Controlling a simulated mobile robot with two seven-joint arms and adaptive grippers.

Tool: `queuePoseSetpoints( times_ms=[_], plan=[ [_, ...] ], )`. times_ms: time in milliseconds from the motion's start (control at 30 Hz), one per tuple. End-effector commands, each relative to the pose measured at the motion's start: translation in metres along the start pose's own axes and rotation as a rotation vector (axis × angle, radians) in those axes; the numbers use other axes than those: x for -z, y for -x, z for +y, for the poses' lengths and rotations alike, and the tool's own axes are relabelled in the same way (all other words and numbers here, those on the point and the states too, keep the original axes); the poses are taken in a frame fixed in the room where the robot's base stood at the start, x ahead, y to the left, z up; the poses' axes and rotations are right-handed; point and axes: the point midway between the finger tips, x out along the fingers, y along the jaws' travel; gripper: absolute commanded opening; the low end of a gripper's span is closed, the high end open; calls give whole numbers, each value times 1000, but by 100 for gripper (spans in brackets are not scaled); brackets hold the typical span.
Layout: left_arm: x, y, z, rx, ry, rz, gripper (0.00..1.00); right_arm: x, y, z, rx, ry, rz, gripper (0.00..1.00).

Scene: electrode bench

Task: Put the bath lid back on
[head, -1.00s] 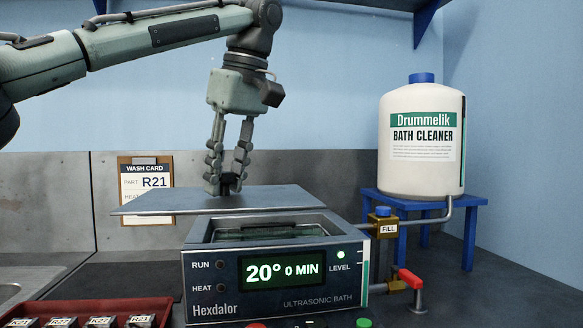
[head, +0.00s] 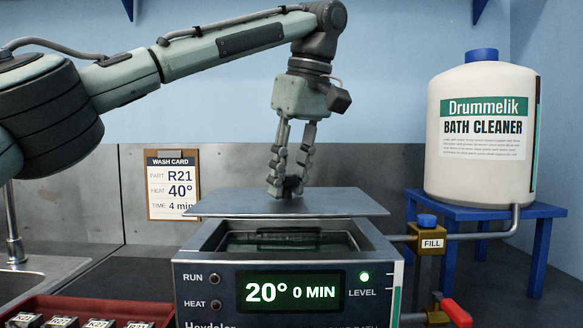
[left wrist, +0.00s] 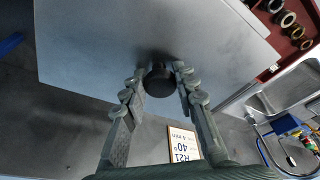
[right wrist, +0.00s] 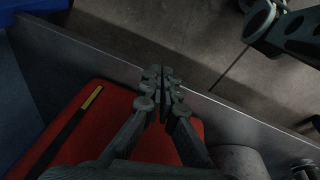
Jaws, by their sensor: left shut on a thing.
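The bath lid (head: 235,206) is a flat grey metal plate, held level a little above the rear of the ultrasonic bath (head: 203,285). The bath's open top, with liquid and a dark basket (head: 288,236) inside, shows below the lid's front edge. My left gripper (head: 285,190) is shut on the lid's dark knob. In the left wrist view the round knob (left wrist: 160,82) sits between the fingertips, with the plate (left wrist: 110,45) beyond. My right gripper (right wrist: 160,75) shows only in the right wrist view, with its fingertips together and nothing seen between them.
A Drummelik bath cleaner jug (head: 480,170) stands on a blue stand (head: 535,208) at right, piped to a fill valve (head: 428,238). A wash card (head: 172,187) leans at the back wall. A red tray (head: 40,305) with labelled parts is front left. A red case (right wrist: 100,130) lies below my right gripper.

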Motion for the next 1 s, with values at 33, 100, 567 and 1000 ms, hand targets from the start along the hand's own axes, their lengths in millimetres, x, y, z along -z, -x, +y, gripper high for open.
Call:
queuePoseSetpoints(
  times_ms=[33,100,567,1000],
  plan=[
    [-1,-6,0,0,0,-1,0,-1,0,-1,1,0,-2,0],
    [-3,-14,0,0,-2,-2,0,-2,0,-1,2,0,-3,0],
    [-10,-37,0,-1,3,1,0,20,21,6,1,-22,21,0],
    [-10,-37,0,-1,2,1,0,23,23,6,1,-25,24,0]
  ],
)
